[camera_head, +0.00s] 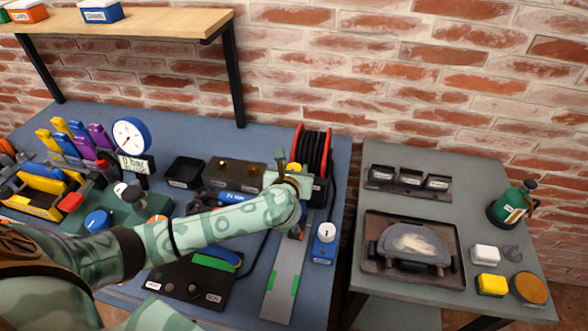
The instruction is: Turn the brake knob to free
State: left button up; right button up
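My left gripper (284,172) is at the end of the pale green arm reaching across the blue-grey bench (120,108). It is in front of the red and black reel (313,151), beside a yellow part at the reel's lower left. The wrist hides most of the gripper, so I cannot tell whether its fingers are open or shut, or whether they touch anything. A blue box with a round white knob (326,231) stands right of the wrist. No readable label shows which knob is the brake knob. My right gripper is not in view.
A pressure gauge (131,135) stands above a "0 bar" display (136,166). A black panel (192,282) lies below the arm. A metal strip (285,274) with green marks lies below the wrist. The grey side table (385,155) holds a tray and a green bottle (512,205).

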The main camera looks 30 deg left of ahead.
pick_arm(q)
jog(key=shift+r+n+y, duration=0.1)
jog(key=shift+n+y, duration=0.7)
jog(key=shift+y, duration=0.1)
jog(key=o, duration=1)
jog(key=shift+s+d+r+g+p, duration=0.1)
jog(key=shift+s+d+g+p, duration=0.1)
jog(key=shift+s+g+p, duration=0.2)
jog(key=p+v, duration=0.2)
jog(key=v, duration=1.3)
jog(key=shift+s+p, duration=0.25)
jog(key=shift+p, duration=0.1)
